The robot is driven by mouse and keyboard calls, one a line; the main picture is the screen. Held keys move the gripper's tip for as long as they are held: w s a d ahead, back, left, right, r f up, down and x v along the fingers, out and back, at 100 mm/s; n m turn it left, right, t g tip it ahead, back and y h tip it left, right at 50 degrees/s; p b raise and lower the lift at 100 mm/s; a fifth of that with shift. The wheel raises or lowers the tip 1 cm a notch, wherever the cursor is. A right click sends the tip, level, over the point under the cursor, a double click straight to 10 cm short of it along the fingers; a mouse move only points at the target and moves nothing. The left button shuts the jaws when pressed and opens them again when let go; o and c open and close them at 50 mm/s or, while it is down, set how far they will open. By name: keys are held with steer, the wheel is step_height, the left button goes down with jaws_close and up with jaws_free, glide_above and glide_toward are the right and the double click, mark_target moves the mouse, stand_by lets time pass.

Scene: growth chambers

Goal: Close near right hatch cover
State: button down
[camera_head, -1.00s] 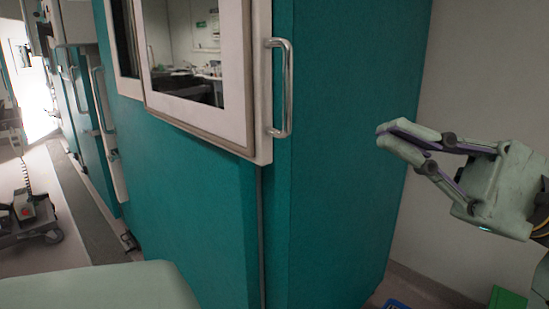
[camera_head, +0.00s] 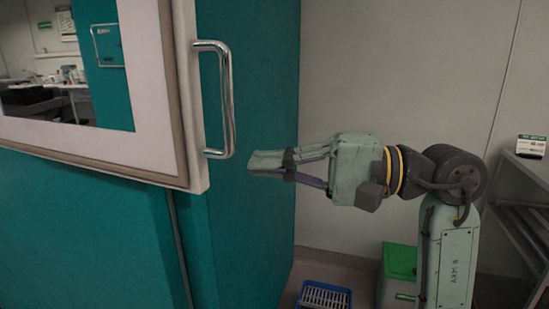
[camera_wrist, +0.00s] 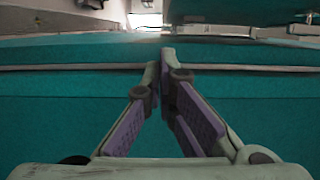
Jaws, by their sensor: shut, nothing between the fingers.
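A hatch cover with a pale frame (camera_head: 158,75) and a dark reflecting window (camera_head: 65,70) sits on the teal chamber (camera_head: 85,225) at the left of the head view. A metal bar handle (camera_head: 229,105) is on its right edge. I cannot tell whether the cover is fully closed. My gripper (camera_head: 252,165) is shut and empty, pointing left, a little below and right of the handle and apart from it in the picture. In the wrist view my gripper fingers (camera_wrist: 163,62) meet at the tips in front of a teal surface (camera_wrist: 60,110). The handle does not show there.
A blue basket (camera_head: 323,296) and a green-lidded bin (camera_head: 400,262) are on the floor below my arm. A grey shelf rack (camera_head: 525,190) with a small labelled box (camera_head: 531,146) stands at the right. A bare pale wall (camera_head: 400,65) is behind my arm.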

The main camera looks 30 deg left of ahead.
steer(key=s+a+p, duration=0.3)
steer(key=s+a, duration=0.1)
steer(key=s, duration=0.2)
steer(key=shift+s+a, duration=0.25)
steer(key=shift+a, duration=0.1)
